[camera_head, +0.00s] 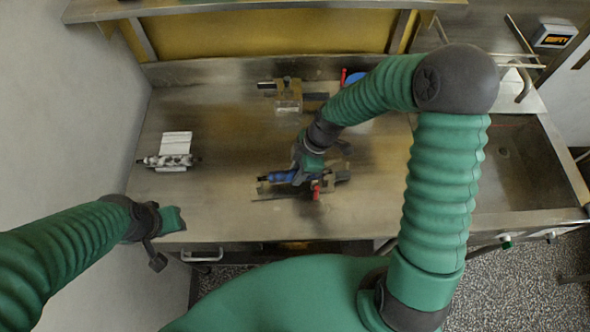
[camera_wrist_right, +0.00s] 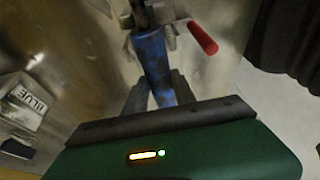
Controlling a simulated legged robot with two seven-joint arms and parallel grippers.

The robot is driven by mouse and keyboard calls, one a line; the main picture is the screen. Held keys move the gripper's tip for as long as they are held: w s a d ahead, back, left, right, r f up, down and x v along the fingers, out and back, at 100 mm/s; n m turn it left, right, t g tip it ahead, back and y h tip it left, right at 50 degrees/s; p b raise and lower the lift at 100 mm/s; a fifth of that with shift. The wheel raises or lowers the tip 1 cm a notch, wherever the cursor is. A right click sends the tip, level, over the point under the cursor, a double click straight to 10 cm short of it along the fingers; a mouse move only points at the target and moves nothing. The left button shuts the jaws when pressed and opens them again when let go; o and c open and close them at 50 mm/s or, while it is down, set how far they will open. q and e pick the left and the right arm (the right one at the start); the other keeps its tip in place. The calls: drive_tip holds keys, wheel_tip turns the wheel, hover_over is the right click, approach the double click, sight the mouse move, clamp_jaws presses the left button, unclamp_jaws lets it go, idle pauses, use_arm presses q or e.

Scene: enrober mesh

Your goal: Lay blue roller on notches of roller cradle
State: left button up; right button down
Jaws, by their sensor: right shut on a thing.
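The blue roller (camera_head: 279,177) is at the front middle of the steel table, over a low metal fixture with a red handle (camera_head: 316,190), which looks like the roller cradle. My right gripper (camera_head: 301,172) reaches down onto the roller from behind. In the right wrist view, the roller (camera_wrist_right: 153,60) runs between the dark fingers, which are shut on it. Its far end meets grey metal parts beside the red handle (camera_wrist_right: 203,38). I cannot tell whether it rests in the notches. My left gripper (camera_head: 172,219) is over the table's front left edge; its jaws are unclear.
A metallic ribbed piece (camera_head: 172,162) with a white card (camera_head: 176,142) lies at the left. Another fixture (camera_head: 288,94) stands at the back middle. A blue round thing (camera_head: 355,77) is partly hidden behind my right arm. A sink (camera_head: 520,160) is at the right.

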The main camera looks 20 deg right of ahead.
drive_tip(key=shift+a+f, duration=0.1)
drive_tip(key=shift+a, duration=0.35)
use_arm(q)
drive_tip(key=shift+a+f, duration=0.25)
drive_tip(key=shift+a, duration=0.15)
use_arm(e)
drive_tip(key=shift+f, duration=0.1)
use_arm(q)
drive_tip(key=shift+d, duration=0.3)
use_arm(e)
drive_tip(key=shift+d+f, duration=0.2)
drive_tip(key=shift+d, duration=0.15)
use_arm(q)
drive_tip(key=shift+a+f+b, duration=0.1)
drive_tip(key=shift+b, duration=0.2)
use_arm(e)
drive_tip(key=shift+a+f, duration=0.1)
drive_tip(key=c, duration=0.9)
unclamp_jaws()
drive_tip(key=shift+a, duration=0.15)
drive_tip(key=shift+c, duration=0.2)
use_arm(q)
drive_tip(key=shift+a, duration=0.1)
